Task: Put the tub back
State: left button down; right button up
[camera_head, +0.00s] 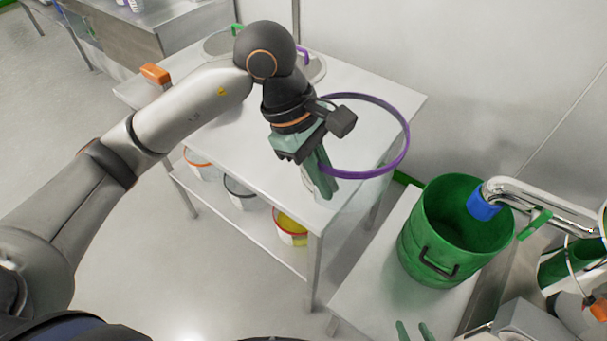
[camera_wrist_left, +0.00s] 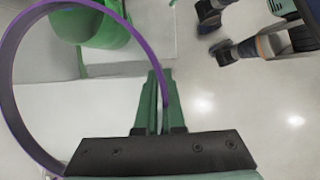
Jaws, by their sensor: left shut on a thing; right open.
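A clear tub with a purple rim (camera_head: 408,140) hangs over the right side of the steel table (camera_head: 225,135). Its see-through wall is hard to make out. My left gripper (camera_head: 326,183) is shut on the tub's near left edge. In the left wrist view the purple rim (camera_wrist_left: 12,100) curves left from between the fingers of my left gripper (camera_wrist_left: 158,85). I cannot tell whether the tub's base touches anything. My right gripper (camera_head: 414,331) shows only its two fingertips at the bottom edge, apart and empty.
A green bin (camera_head: 412,245) stands on a lower bench (camera_head: 365,285) at right, with a blue-ended metal pipe (camera_head: 540,200) over it. Tubs with orange, dark and red rims (camera_head: 290,228) stand on the table's lower shelf. Round items with green and purple edges sit at the table's back.

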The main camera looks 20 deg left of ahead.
aim_at(343, 175)
pick_arm(q)
jog(key=d+n, duration=0.1)
jog(key=d+n+t+b, duration=0.1)
jog(key=n, duration=0.1)
jog(key=shift+s+d+r, duration=0.15)
jog(key=shift+r, duration=0.05)
jog(key=shift+d+r+n+t, duration=0.2)
jog(key=shift+d+n, duration=0.1)
jog(key=shift+n, duration=0.25)
jog(key=shift+d+r+n+t, duration=0.1)
jog(key=shift+d+n+t, duration=0.15)
jog(key=shift+n, duration=0.3)
jog(key=w+a+f, duration=0.1)
jog(key=w+a, duration=0.1)
jog(key=w+a+f, duration=0.1)
jog(key=a, duration=0.1)
jog(key=w+a+f+p, duration=0.1)
jog(key=w+a, duration=0.1)
jog(key=shift+w+a+f, duration=0.15)
jog(key=shift+w+f, duration=0.15)
jog(key=shift+w, duration=0.05)
jog(key=w+a+f, duration=0.2)
jog(key=f, duration=0.1)
jog(key=w+a+f, duration=0.1)
jog(key=f, duration=0.3)
jog(key=f+p, duration=0.1)
jog(key=f, duration=0.1)
jog(key=shift+w+a, duration=0.3)
jog(key=shift+a, duration=0.1)
jog(key=shift+f, duration=0.15)
